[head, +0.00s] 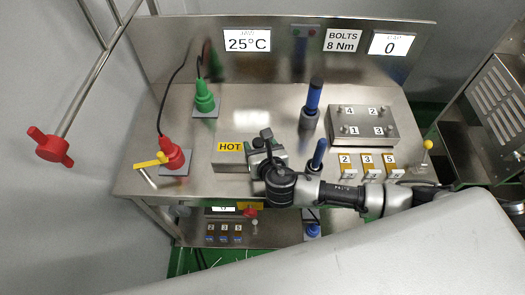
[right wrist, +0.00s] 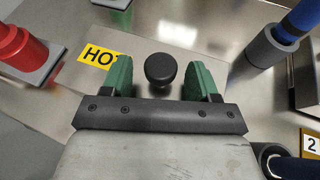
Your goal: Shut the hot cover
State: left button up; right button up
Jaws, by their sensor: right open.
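The hot cover (head: 228,161) is a low metal box with a yellow HOT label (head: 230,147), near the middle of the bench. The label also shows in the right wrist view (right wrist: 99,55), partly hidden by a finger. My right gripper (head: 267,147) is at the cover's right end and hides part of it. In the right wrist view my right gripper (right wrist: 160,78) is open, with a green finger on each side of a round black knob (right wrist: 160,68). Gaps show between the knob and both fingers. I cannot tell how far the cover is closed. My left gripper is not in view.
A red plug (head: 173,157) and a green plug (head: 204,98) stand left and behind. Blue-handled tools (head: 313,96) stand to the right, one close to my right gripper. A numbered metal block (head: 365,122) and numbered yellow tags (head: 367,160) lie farther right.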

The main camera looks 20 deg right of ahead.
jog(key=v, duration=1)
jog(key=shift+s+b, duration=0.3)
jog(key=shift+s, duration=0.05)
jog(key=s+d+f+m+g, duration=0.1)
jog(key=s+d+m+g, duration=0.3)
jog(key=m, duration=0.7)
jog(key=s+d+f+m+g, duration=0.1)
jog(key=s+d+m+g, duration=0.15)
jog(key=s+m, duration=0.65)
jog(key=s+d+f+m+g, duration=0.15)
jog(key=m+g, duration=0.25)
jog(key=m, duration=1)
notch_tip(320, 180, down, 24)
jog(key=g, duration=0.1)
jog(key=s+d+f, duration=0.1)
jog(key=s+f, duration=0.7)
jog(key=s+d+f+g, duration=0.1)
jog(key=s+d+f, duration=0.1)
jog(key=s+f, duration=0.6)
jog(key=shift+s+d+f+n+h, duration=0.3)
jog(key=shift+d+f+n+h, duration=0.1)
jog(key=shift+f, duration=0.25)
